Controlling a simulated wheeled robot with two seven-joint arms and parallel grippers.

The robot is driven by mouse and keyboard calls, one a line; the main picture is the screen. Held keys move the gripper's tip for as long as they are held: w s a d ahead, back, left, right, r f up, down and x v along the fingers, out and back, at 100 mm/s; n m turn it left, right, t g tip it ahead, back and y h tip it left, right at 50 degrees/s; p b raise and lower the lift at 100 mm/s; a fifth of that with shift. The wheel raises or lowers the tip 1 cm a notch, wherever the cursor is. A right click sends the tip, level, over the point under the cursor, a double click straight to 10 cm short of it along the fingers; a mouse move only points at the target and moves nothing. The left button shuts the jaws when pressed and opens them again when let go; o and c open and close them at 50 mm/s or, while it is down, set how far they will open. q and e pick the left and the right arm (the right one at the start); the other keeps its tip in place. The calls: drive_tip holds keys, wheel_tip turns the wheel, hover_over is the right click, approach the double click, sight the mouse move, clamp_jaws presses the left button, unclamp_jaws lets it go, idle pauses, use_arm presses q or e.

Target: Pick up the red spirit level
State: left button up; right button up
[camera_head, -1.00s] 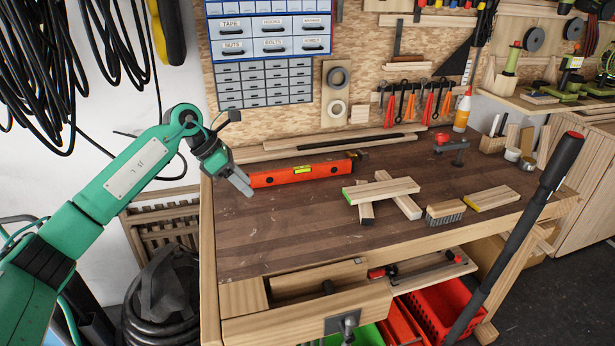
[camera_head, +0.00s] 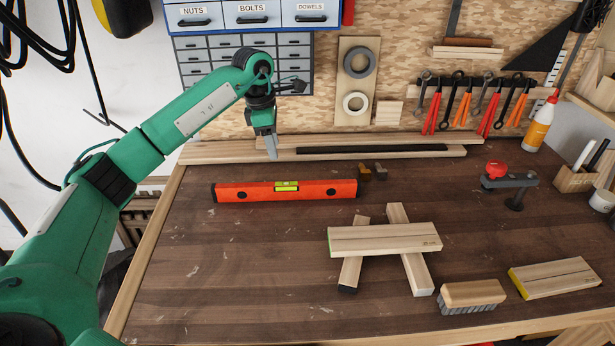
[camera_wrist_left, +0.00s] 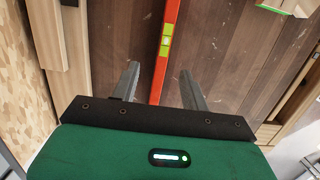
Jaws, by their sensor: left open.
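The red spirit level (camera_head: 310,190) lies on the dark wooden benchtop, its long side running left to right, with a yellow-green vial at its middle. It also shows in the left wrist view (camera_wrist_left: 166,62), running between the two fingers as seen from there. My left gripper (camera_head: 270,148) appears just behind and above the level in the head view, near its middle. In the wrist view my left gripper (camera_wrist_left: 160,82) is open, with nothing held. The level looks apart from the fingers. My right gripper is not in view.
Crossed wood blocks (camera_head: 385,240) lie in front and to the right of the level. A brush (camera_head: 472,296) is at front right. The front left benchtop is clear.

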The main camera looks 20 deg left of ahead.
sight(286, 183)
use_arm(q)
drive_tip(key=f, duration=0.2)
drive_tip(key=d+f, duration=0.1)
drive_tip(key=f, duration=0.2)
drive_tip(key=f+p, duration=0.1)
drive_tip(key=f, duration=0.2)
drive_tip(key=shift+w+d+f, duration=0.1)
drive_tip(key=shift+w+d, duration=0.1)
drive_tip(key=shift+d, duration=0.05)
drive_tip(key=f+p, duration=0.1)
drive_tip(key=f, duration=0.1)
drive_tip(key=d+f, duration=0.1)
drive_tip(key=f, duration=0.2)
drive_tip(key=shift+d+p, duration=0.2)
drive_tip(key=shift+p, duration=0.15)
drive_tip(key=shift+c, duration=1)
drive_tip(key=c, duration=0.8)
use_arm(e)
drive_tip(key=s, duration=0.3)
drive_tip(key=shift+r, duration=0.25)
